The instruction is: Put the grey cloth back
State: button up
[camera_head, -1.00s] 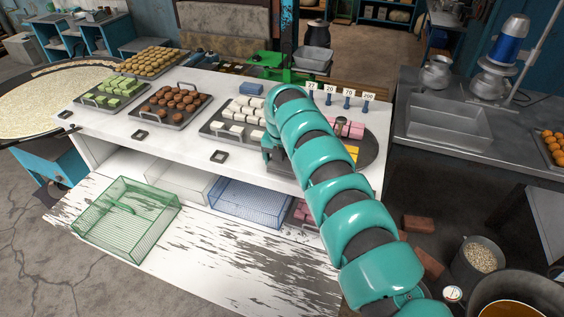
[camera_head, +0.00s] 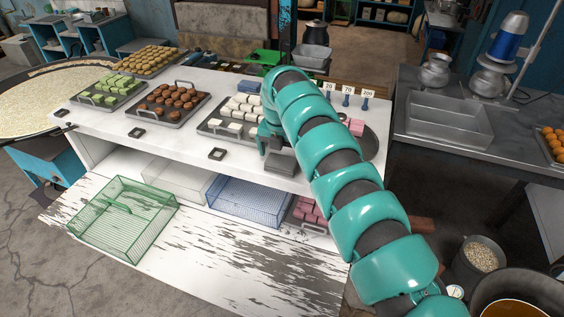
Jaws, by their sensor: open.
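I cannot make out a grey cloth for certain in this view. A small folded blue cloth-like item (camera_head: 249,87) lies at the back of the white counter (camera_head: 95,127). My gripper (camera_head: 280,165) is open at the counter's front edge, just right of the tray of white sweets (camera_head: 218,127). It points downward, and its fingertips are small and dark here. I see nothing held in it. My teal arm hides part of the counter's right side.
Trays of green sweets (camera_head: 97,100) and brown sweets (camera_head: 168,114) stand left on the counter. A green wire basket (camera_head: 125,220) and blue basket (camera_head: 245,212) are on the lower shelf, with pink sweets (camera_head: 308,209) beside them. Number cards (camera_head: 348,90) stand behind my arm.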

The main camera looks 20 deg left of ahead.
aim_at(280, 164)
notch_tip(280, 164, up, 9)
jog(key=s+b, duration=0.1)
jog(key=shift+s, duration=0.15)
dwell(0.3)
